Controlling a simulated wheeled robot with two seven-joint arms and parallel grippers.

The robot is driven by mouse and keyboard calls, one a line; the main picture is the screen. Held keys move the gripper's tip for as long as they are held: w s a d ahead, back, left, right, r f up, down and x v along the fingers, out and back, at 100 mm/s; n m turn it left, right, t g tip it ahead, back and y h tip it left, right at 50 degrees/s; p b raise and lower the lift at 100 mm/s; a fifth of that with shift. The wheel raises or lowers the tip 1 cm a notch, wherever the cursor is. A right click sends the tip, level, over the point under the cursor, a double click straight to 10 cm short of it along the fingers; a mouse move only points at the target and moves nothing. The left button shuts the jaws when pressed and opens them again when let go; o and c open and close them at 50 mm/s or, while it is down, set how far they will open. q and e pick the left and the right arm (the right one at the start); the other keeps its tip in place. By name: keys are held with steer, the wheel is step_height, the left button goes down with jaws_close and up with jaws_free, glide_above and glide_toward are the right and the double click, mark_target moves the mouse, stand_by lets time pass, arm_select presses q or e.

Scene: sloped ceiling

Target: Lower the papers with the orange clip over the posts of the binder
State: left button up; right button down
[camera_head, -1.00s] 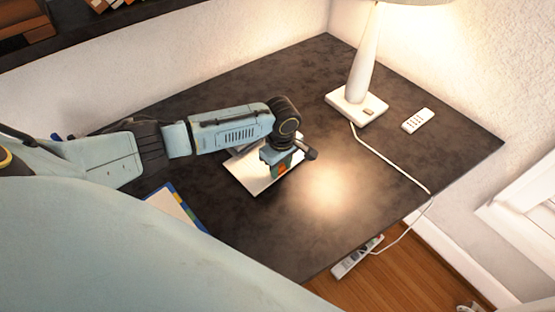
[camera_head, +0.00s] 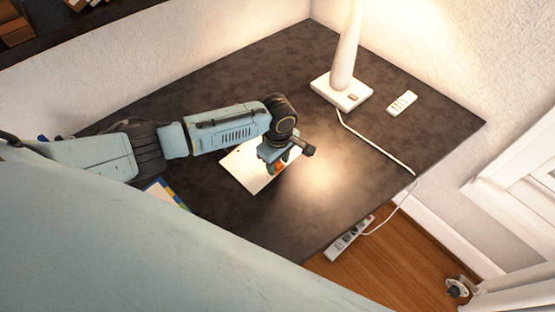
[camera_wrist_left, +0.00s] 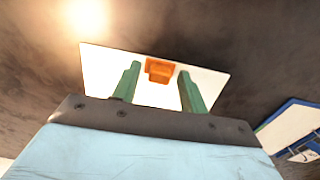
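The white papers (camera_head: 245,172) are under my left gripper near the middle of the dark table; I cannot tell whether they touch it. Their orange clip (camera_wrist_left: 160,70) lies between the two green fingers of my left gripper (camera_wrist_left: 159,70) in the left wrist view, with white paper showing on both sides of it. The fingers stand apart. In the head view the left gripper (camera_head: 278,163) points down over the papers' right part. A blue-edged item with coloured tabs (camera_head: 163,190), seemingly the binder, is partly hidden by my body; it also shows in the left wrist view (camera_wrist_left: 290,125). My right gripper is out of view.
A white lamp (camera_head: 341,92) stands at the back, its cord (camera_head: 375,148) running over the table's right edge. A small white remote (camera_head: 402,103) lies beside it. A power strip (camera_head: 349,240) is below the table edge. The table right of the papers is clear.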

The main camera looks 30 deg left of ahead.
arm_select(q)
steer(key=o, duration=0.3)
steer(key=shift+r, duration=0.1)
step_height(320, 180, up, 13)
steer(key=shift+r+p, duration=0.1)
steer(key=shift+p, duration=0.95)
steer(key=shift+r, duration=0.1)
